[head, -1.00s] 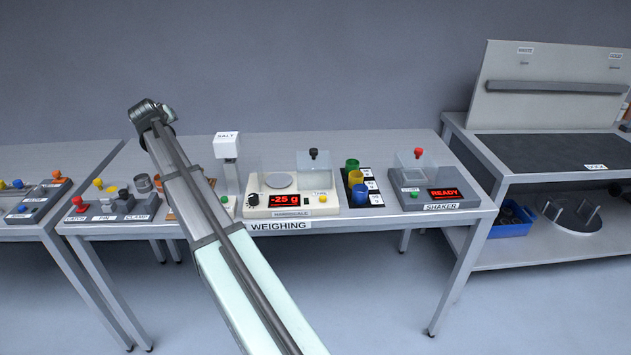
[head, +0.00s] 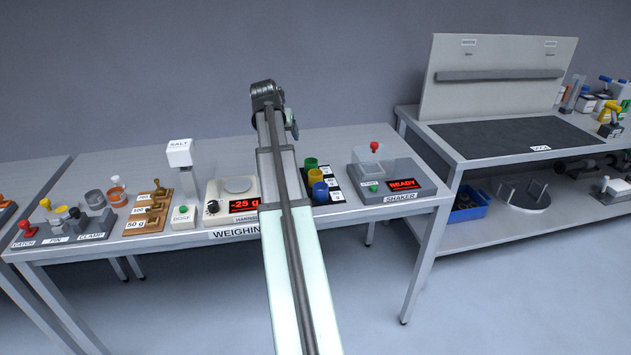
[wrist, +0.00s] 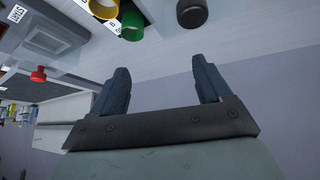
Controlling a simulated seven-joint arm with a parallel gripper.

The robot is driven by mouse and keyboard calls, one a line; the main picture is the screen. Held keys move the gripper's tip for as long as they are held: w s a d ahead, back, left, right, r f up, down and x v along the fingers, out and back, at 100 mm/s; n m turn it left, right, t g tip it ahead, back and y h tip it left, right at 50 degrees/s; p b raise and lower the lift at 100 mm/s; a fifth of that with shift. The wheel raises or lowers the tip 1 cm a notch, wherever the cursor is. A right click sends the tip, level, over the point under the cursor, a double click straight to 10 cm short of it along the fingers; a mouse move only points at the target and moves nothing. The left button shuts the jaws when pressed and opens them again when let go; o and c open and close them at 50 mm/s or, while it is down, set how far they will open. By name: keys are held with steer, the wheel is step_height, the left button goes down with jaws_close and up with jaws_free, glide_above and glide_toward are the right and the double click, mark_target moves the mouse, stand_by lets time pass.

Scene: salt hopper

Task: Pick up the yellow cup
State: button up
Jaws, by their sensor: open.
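The yellow cup (head: 315,176) stands upright in a black rack, between the green cup (head: 310,163) behind it and the blue cup (head: 320,191) in front. My arm passes just left of the cups in the head view; my gripper's fingers cannot be made out there. In the wrist view, my gripper (wrist: 160,82) is open with nothing between its fingers. The yellow cup (wrist: 103,8) shows at the top edge there, cut off by the frame, left of and apart from the fingers. The green cup (wrist: 131,27) is beside it.
The weighing scale (head: 217,206) reads -25 g left of my arm. The shaker (head: 400,178), reading READY, stands right of the rack. A black knob (wrist: 192,12) shows near the fingers in the wrist view. A salt dispenser (head: 180,155) and brass weights (head: 156,198) stand farther left.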

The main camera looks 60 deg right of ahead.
steer(key=s+f+m+g+y, duration=0.1)
steer(key=s+f+m+y, duration=0.15)
steer(key=s, duration=0.65)
glide_toward(315, 174)
steer(key=f, duration=0.1)
steer(key=a+f, duration=0.1)
steer(key=s+f, duration=0.1)
steer(key=shift+a+h, duration=0.25)
steer(key=shift+h, duration=0.1)
steer(key=shift+x, duration=2.65)
steer(key=shift+d+r, duration=0.1)
steer(key=shift+d, duration=0.05)
steer(key=c, duration=1.1)
